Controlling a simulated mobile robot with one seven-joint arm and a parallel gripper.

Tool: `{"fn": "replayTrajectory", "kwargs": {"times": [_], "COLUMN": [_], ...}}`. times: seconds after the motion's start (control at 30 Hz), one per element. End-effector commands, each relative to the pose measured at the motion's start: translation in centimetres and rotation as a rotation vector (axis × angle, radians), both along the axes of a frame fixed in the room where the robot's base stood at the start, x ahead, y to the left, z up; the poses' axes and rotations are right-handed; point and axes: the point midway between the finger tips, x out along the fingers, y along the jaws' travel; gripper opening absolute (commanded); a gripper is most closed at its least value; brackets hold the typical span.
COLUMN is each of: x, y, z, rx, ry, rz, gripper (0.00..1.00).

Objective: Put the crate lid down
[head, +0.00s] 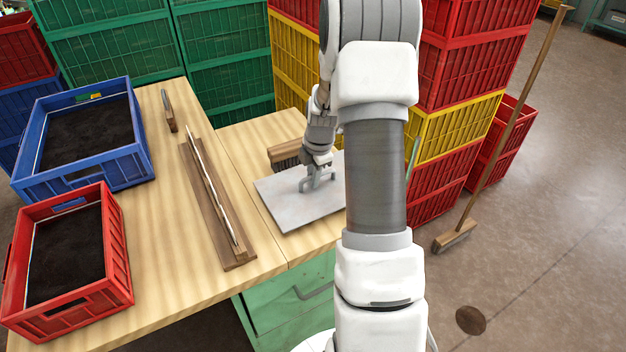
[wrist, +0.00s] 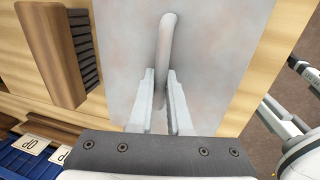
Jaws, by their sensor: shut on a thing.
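The crate lid (head: 292,209) is a flat pale grey plate with a raised loop handle. It is at the right end of the wooden worktop, and its near right part is hidden behind my arm. In the wrist view the lid (wrist: 117,50) fills the middle, with its handle (wrist: 168,45) running up from between the fingers. My gripper (head: 318,181) is shut on the handle; its fingers (wrist: 160,100) stand on both sides of it. The lid looks level, at or just above the worktop; I cannot tell whether it touches.
A wooden brush (wrist: 52,50) lies close beside the lid. A wooden rack with a long thin strip (head: 213,205) is further left. A blue crate (head: 118,170) and a red crate (head: 118,262), both with dark contents, stand at the left. Stacked crates (head: 470,70) rise behind; a broom (head: 510,130) leans at right.

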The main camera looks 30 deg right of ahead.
Motion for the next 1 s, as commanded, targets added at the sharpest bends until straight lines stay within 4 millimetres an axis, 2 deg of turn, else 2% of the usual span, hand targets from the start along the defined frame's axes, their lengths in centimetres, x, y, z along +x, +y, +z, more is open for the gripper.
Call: {"fn": "replayTrajectory", "kwargs": {"times": [0.07, 0.4, 0.43, 0.57, 0.6, 0.87, 1.0], "x": [0.0, 0.0, 0.0, 0.0, 0.0, 0.0, 0.0], "y": [0.0, 0.0, 0.0, 0.0, 0.0, 0.0, 0.0], "z": [-0.9, -1.3, -1.2, -1.1, -1.1, -1.0, -0.2], "rx": [0.0, -0.001, -0.001, -0.001, -0.001, -0.001, -0.002], "ry": [0.0, -0.002, -0.001, -0.001, -0.001, -0.001, -0.004], "rz": [0.001, 0.0, 0.0, 0.0, 0.0, 0.0, 0.0], "gripper": [0.0, 0.0, 0.2, 0.43, 0.46, 0.46, 0.46]}}
